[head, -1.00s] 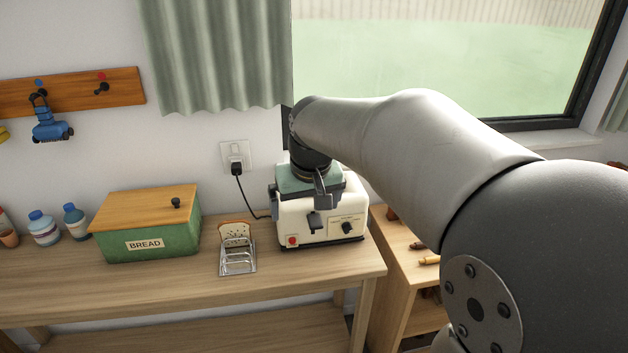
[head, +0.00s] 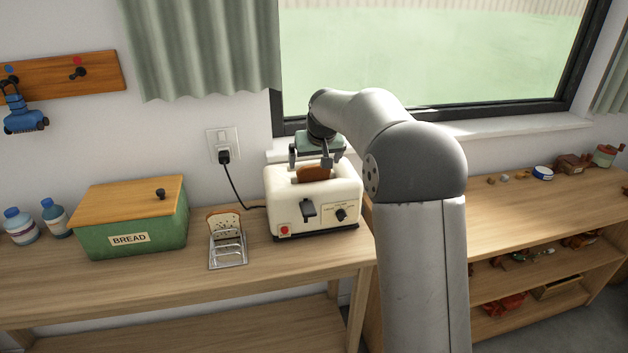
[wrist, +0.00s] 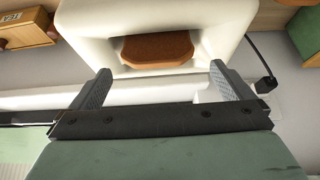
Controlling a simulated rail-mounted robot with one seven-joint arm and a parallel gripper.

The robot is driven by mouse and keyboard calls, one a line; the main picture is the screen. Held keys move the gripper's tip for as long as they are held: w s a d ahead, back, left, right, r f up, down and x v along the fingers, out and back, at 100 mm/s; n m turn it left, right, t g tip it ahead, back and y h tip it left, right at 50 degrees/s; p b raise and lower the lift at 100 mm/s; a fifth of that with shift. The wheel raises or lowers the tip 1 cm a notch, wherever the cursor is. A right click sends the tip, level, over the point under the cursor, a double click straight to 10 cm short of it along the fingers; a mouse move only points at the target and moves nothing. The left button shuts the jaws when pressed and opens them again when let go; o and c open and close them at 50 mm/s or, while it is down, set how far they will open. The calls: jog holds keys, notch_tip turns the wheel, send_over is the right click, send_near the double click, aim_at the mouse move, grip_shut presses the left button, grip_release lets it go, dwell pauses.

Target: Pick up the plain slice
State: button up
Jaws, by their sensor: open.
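A plain brown slice (head: 314,173) stands in the slot of the cream toaster (head: 318,208), its top edge showing above the slot. It also shows in the wrist view (wrist: 157,48), with no specks visible on it. A second, speckled slice (head: 223,222) stands in the metal toast rack (head: 229,254) left of the toaster. My gripper (head: 310,158) is above the back of the toaster. In the wrist view its two fingers (wrist: 160,72) are wide apart with nothing between them, and the brown slice lies beyond their tips. The lower part of that slice is hidden inside the toaster.
A green bread box (head: 135,240) with a wooden lid stands left of the rack. A black cord runs from the toaster to the wall socket (head: 223,145). The window sill (head: 480,128) is behind. A shelf unit (head: 540,220) with small items stands at right.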

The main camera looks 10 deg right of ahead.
aim_at(314, 168)
jog(key=shift+d+p+x, duration=0.2)
jog(key=shift+p+x, duration=0.55)
jog(key=shift+x, duration=2.6)
jog(key=c, duration=0.8)
